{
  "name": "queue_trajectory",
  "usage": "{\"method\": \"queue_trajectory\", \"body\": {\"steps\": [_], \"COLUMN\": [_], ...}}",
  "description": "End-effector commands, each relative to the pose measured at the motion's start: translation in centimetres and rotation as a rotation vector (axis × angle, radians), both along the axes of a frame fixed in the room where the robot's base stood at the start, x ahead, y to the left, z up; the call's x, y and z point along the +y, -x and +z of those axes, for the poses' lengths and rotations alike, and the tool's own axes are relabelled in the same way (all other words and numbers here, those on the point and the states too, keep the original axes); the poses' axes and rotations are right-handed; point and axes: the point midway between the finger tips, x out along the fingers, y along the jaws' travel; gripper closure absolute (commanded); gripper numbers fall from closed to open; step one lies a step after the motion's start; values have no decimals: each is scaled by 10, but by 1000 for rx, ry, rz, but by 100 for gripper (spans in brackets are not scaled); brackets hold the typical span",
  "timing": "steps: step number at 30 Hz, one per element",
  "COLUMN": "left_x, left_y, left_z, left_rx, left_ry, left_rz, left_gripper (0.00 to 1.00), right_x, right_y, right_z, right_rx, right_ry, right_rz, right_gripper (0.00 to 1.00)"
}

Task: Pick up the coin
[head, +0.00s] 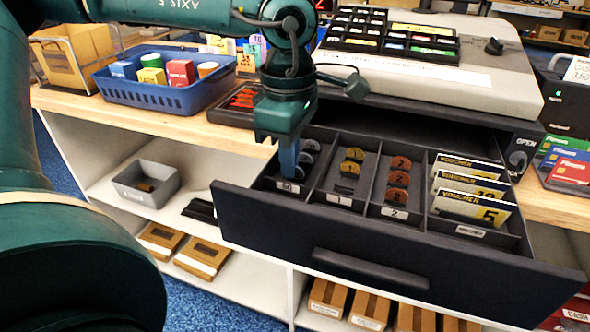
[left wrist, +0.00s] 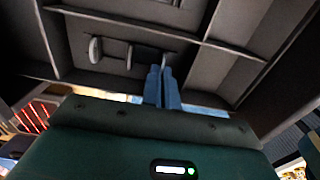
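The cash drawer (head: 370,254) is pulled open. Its left compartment holds silver coins (head: 312,145) leaning in a row; in the left wrist view they show as a grey disc (left wrist: 95,50) and thin edges (left wrist: 129,57). My left gripper (head: 289,172) points down into this compartment. Its blue fingers (left wrist: 163,82) are almost together, with the thin edge of the nearest silver coin (left wrist: 164,58) between their tips. They look shut on it, still low in the compartment. The fingers partly hide this coin. My right gripper is in neither view.
Other compartments hold brass coins (head: 350,169), copper coins (head: 397,180) and upright vouchers (head: 470,187). Thin dividers and the drawer's front wall stand close around the fingers. The register (head: 450,70) is above, and a blue basket (head: 165,95) is on the counter at left.

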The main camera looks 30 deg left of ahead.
Motion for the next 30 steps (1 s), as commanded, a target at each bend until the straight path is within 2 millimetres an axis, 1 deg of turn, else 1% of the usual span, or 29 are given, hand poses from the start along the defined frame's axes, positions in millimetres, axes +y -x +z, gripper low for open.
{"method": "queue_trajectory", "body": {"steps": [6,11,14,16,24,27,30], "left_x": [0,0,0,0,0,0,0], "left_y": [0,-1,-1,-1,-1,-1,-1], "left_z": [3,17,34,50,125,147,163], "left_rx": [-2,-3,-5,-6,-6,-4,-3], "left_ry": [0,-1,0,-1,-1,-2,-2], "left_rz": [0,2,0,2,1,2,1], "left_gripper": [100,100,100,100,100,100,100], "right_x": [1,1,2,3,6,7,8], "right_y": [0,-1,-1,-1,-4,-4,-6], "right_z": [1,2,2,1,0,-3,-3], "right_rx": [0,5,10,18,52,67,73], "right_ry": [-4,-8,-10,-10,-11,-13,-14], "right_rz": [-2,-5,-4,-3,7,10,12], "right_gripper": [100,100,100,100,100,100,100]}}
